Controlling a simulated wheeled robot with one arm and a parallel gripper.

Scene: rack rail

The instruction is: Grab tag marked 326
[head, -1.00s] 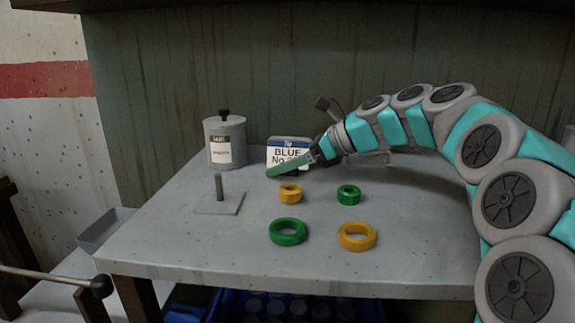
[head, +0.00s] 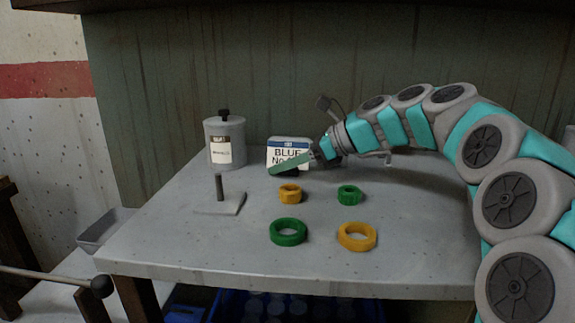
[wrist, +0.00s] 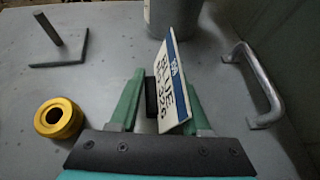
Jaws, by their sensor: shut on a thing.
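The tag is a white plate with a blue top band reading BLUE No 326. It stands at the back of the table in the head view (head: 289,146), its lower part covered by my green finger. The wrist view shows the tag (wrist: 175,88) between my fingers, tilted in the picture, with a black block (wrist: 151,97) on its left side. My gripper (wrist: 163,82) is shut on the tag. In the head view my gripper (head: 290,165) reaches in from the right. Whether the tag touches the table cannot be told.
A grey labelled canister (head: 224,144) stands left of the tag. A peg on a plate (head: 218,203) is at the left. Yellow (head: 290,194) and green (head: 287,232) rings lie in front, among several. A metal handle (wrist: 262,85) rises right in the wrist view.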

